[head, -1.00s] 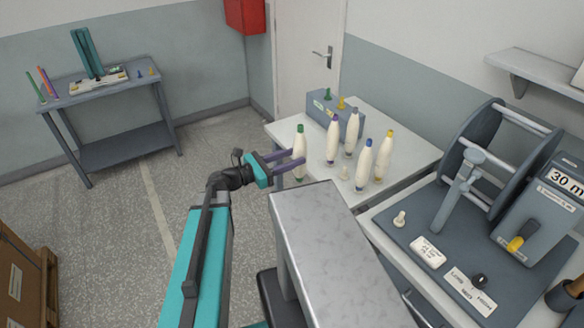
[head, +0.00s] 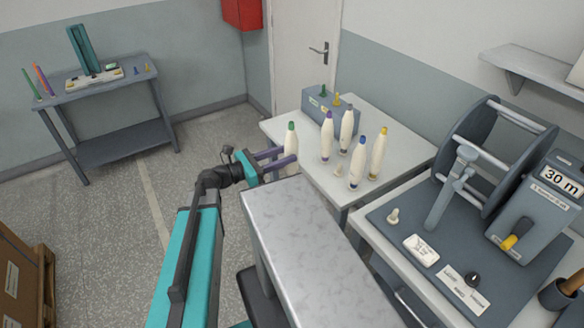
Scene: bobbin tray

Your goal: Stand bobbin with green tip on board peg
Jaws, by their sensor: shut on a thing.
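The bobbin with the green tip (head: 291,143) is pale and upright at the left edge of the white table (head: 408,148). My gripper (head: 286,157), with purple fingers, is shut on its body. Its lower end is partly hidden, so I cannot tell whether it touches the table. A grey-blue block (head: 315,113) at the back of the table carries a green peg (head: 323,89) and a yellow peg (head: 336,99). A white board (head: 96,78) lies on the far side table; a blue and a yellow peg stand beside it.
Bobbins with purple (head: 327,140), grey (head: 346,128), blue (head: 357,165) and yellow (head: 378,155) tips stand close by on the white table, with a small cream peg (head: 338,172) among them. A winding machine (head: 480,175) fills the right. Open floor lies left.

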